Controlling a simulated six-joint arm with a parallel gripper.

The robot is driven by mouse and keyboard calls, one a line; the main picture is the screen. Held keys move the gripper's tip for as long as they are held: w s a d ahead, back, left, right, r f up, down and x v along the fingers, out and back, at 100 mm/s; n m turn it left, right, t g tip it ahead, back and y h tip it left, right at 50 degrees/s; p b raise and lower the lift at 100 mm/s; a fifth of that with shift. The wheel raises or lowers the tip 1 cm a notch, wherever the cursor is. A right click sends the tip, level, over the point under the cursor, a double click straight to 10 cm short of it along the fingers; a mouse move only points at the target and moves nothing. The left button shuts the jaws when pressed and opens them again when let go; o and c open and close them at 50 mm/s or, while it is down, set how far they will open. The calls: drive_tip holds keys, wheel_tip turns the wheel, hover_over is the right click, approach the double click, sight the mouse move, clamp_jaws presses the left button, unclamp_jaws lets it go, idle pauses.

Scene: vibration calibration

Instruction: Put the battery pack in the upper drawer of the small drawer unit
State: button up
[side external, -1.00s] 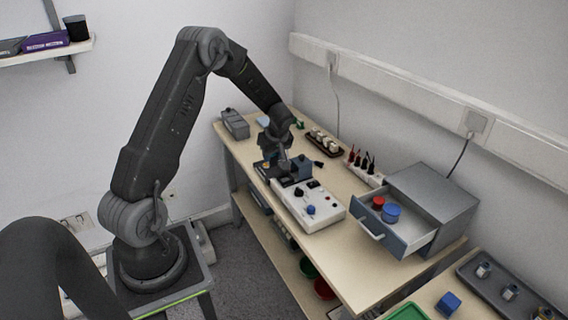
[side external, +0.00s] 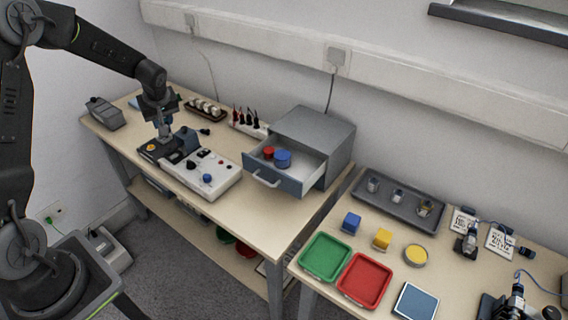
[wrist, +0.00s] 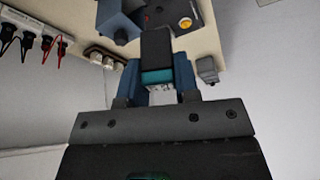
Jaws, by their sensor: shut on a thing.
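My gripper (wrist: 156,80) is shut on the battery pack (wrist: 156,58), a dark block with a teal band, in the wrist view. In the side view my gripper (side external: 164,132) is low over the dark fixture (side external: 152,152) on the left bench; the pack is too small to make out there. The small grey drawer unit (side external: 322,134) stands at the right end of that bench. Its upper drawer (side external: 283,180) is pulled open and holds a red round piece (side external: 268,152) and a blue one (side external: 283,158). The drawer is well to the right of my gripper.
A white control box (side external: 205,172) with knobs lies between fixture and drawer. Behind it are a rack of red and black leads (side external: 246,122) and a dark tray of pale pieces (side external: 206,108). A second bench holds a green tray (side external: 326,256) and a red tray (side external: 364,280).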

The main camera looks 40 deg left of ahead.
drive_tip(key=w+d+r+m+t+h, duration=0.1)
drive_tip(key=w+d+m, duration=0.1)
drive_tip(key=w+d, duration=0.3)
drive_tip(key=w+d+r+m, duration=0.1)
drive_tip(key=w+d+m, duration=0.2)
drive_tip(key=d, duration=0.4)
drive_tip(key=m+t+h, duration=0.1)
drive_tip(key=m+t, duration=0.1)
drive_tip(key=m, duration=0.3)
hover_over(302, 172)
drive_tip(key=s, duration=0.2)
wheel_tip(302, 172, down, 5)
drive_tip(key=shift+s+f, duration=0.1)
drive_tip(key=shift+f, duration=0.05)
drive_tip(key=shift+d+f+g, duration=0.3)
drive_tip(key=shift+d, duration=0.05)
drive_tip(key=shift+f+n, duration=0.3)
drive_tip(key=shift+f, duration=1.65)
drive_tip(key=shift+f, duration=0.1)
drive_tip(key=o, duration=0.5)
drive_tip(key=shift+o, duration=0.8)
